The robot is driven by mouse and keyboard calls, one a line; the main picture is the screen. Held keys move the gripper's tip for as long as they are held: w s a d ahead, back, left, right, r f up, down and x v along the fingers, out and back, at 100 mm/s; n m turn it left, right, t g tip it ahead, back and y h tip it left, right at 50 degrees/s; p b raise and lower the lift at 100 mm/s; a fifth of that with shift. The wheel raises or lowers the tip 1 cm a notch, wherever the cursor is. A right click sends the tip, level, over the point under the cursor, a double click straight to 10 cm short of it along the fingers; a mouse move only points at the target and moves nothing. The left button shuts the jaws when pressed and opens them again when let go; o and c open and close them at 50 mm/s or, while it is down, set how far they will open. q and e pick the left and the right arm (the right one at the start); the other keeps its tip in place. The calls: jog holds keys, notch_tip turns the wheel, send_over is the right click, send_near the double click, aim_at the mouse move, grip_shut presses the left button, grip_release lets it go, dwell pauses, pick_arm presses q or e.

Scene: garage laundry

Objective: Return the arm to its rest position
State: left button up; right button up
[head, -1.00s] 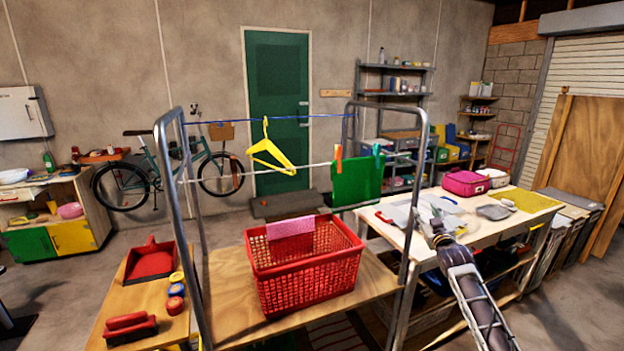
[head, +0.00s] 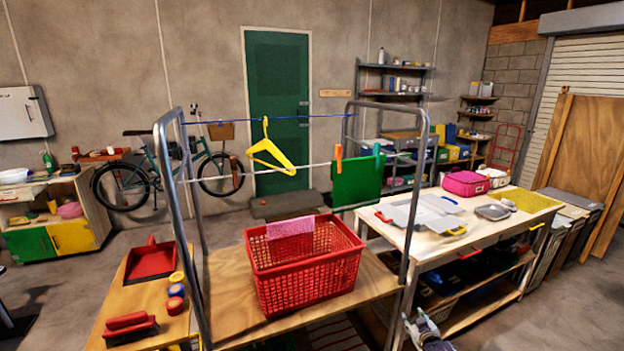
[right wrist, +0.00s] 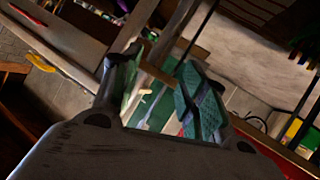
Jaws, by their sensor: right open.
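My right gripper (head: 424,328) shows at the bottom edge of the head view, low in front of the white-topped worktable (head: 412,236) and right of the rack's wooden shelf. In the right wrist view its two fingers (right wrist: 163,78) stand apart with nothing between them, so it is open and empty. Most of my right arm is out of the head view. My left gripper is not in view.
A red basket (head: 305,283) with a pink cloth (head: 290,228) stands on the shelf of a metal-framed rack (head: 171,235). A yellow hanger (head: 272,158) and green cloth (head: 357,182) hang above.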

jog(key=s+a+f+g, duration=0.2)
jog(key=s+f+g, duration=0.1)
jog(key=s+f, duration=1.15)
jog(key=s+a+f+g, duration=0.2)
jog(key=s+f+g, duration=0.1)
jog(key=s+f, duration=1.15)
jog(key=s+a+f+g, duration=0.1)
jog(key=s+f, duration=0.3)
jog(key=s, duration=0.8)
jog(key=s+a+f+g, duration=0.2)
jog(key=s+f+g, duration=0.1)
jog(key=s, duration=0.9)
jog(key=s+a+f+g, duration=0.1)
jog(key=s+f, duration=0.5)
jog(key=s, duration=0.7)
jog(key=shift+a+g+y, duration=0.4)
